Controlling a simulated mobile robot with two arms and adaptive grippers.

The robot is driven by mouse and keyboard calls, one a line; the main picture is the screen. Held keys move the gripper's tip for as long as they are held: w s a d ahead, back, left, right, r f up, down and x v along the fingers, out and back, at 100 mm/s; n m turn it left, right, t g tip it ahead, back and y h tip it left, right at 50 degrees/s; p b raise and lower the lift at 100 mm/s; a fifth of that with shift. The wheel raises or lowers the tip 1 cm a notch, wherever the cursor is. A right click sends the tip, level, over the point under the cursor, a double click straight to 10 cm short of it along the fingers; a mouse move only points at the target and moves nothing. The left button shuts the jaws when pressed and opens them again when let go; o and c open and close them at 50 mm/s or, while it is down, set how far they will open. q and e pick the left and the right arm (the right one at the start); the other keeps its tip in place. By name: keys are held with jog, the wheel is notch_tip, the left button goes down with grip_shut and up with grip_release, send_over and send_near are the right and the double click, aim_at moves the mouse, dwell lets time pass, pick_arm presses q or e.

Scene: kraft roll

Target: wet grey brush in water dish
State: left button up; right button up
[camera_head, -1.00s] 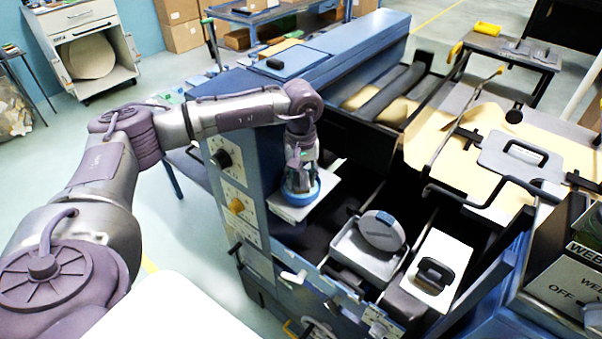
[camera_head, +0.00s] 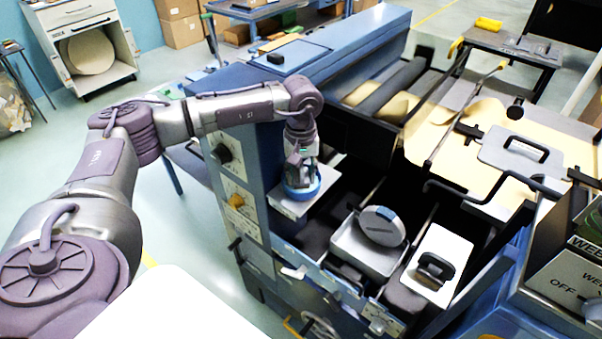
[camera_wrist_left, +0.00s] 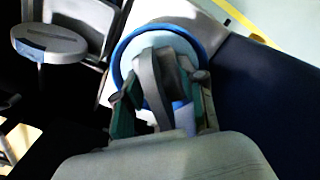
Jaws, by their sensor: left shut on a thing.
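A blue-rimmed water dish (camera_head: 303,192) sits on a small white shelf (camera_head: 290,208) on the machine's side. It also shows in the left wrist view (camera_wrist_left: 122,55), with pale water inside. My left gripper (camera_head: 299,178) points down over the dish, its fingertips at or inside the rim. In the wrist view its fingers (camera_wrist_left: 160,105) are shut on the grey brush (camera_wrist_left: 150,75), which reaches into the dish. How deep the brush sits in the water I cannot tell. My right gripper is not in view.
A grey tray (camera_head: 350,250) with a round grey lidded object (camera_head: 382,226) stands right of the shelf. Beside it is a white block with a black handle (camera_head: 434,268). Brown kraft paper (camera_head: 480,160) runs over the machine at the right.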

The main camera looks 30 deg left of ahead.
pick_arm(q)
jog(key=shift+f+b, duration=0.3)
jog(key=shift+f, duration=0.05)
dwell(0.6)
jog(key=shift+s+f+b, duration=0.1)
jog(key=shift+f+b, duration=0.05)
jog(key=shift+b, duration=0.15)
dwell(1.0)
jog(key=shift+r+p, duration=1.8)
jog(key=shift+r, duration=1.85)
jog(key=shift+f, duration=0.1)
